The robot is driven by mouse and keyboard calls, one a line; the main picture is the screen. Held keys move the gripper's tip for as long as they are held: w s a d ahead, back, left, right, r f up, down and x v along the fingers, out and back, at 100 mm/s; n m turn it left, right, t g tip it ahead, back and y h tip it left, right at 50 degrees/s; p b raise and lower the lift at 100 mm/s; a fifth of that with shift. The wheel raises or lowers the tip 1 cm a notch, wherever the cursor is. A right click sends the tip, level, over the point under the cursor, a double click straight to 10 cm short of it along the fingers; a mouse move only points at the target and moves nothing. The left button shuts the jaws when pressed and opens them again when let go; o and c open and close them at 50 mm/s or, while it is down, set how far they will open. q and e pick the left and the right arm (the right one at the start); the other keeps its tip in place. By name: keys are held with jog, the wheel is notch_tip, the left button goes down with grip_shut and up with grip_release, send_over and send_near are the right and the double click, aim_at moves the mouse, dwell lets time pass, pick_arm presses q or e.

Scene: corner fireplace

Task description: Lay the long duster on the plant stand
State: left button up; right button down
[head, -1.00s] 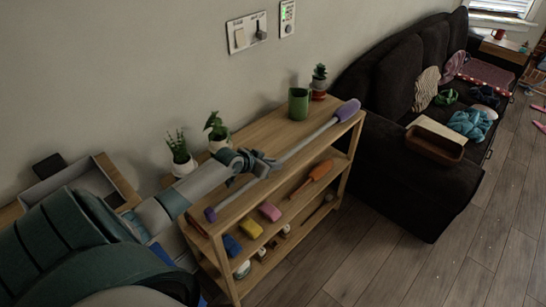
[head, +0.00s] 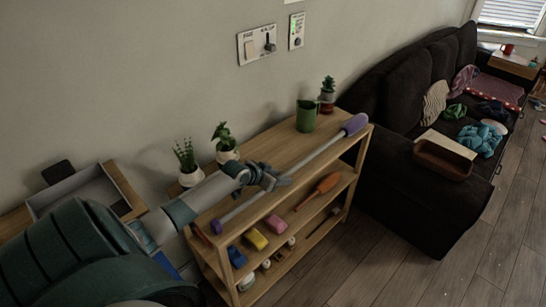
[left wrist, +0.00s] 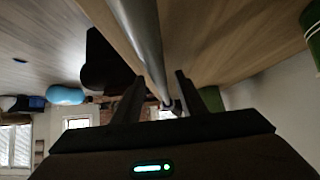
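The long duster, with a grey rod (head: 322,149) and a purple head (head: 355,124), lies lengthwise along the top board of the wooden plant stand (head: 270,150). Its purple handle end (head: 216,226) is at the stand's near left. My left gripper (head: 281,183) is low over the board at the rod's middle. In the left wrist view the fingers (left wrist: 158,98) are apart, with the rod (left wrist: 143,35) running along the board past them. Whether the fingers touch the rod is hard to tell. My right gripper is not in view.
Lower shelves hold an orange brush (head: 318,190) and coloured sponges (head: 256,238). A dark sofa (head: 425,190) stands to the right; the floor (head: 400,265) in front is clear.

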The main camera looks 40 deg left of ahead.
pick_arm(q)
jog(key=shift+r, duration=0.15)
jog(key=shift+p+v, duration=0.9)
jog(key=shift+p, duration=0.1)
jog(key=p+v, duration=0.6)
jog(key=v, duration=0.1)
jog(key=shift+w+d+r+p, duration=0.1)
jog(key=shift+r+p, duration=0.05)
jog(key=shift+p, duration=0.25)
jog(key=p+v, duration=0.1)
jog(key=v, duration=0.5)
jog(key=shift+s, duration=0.35)
jog(key=shift+v, duration=0.9)
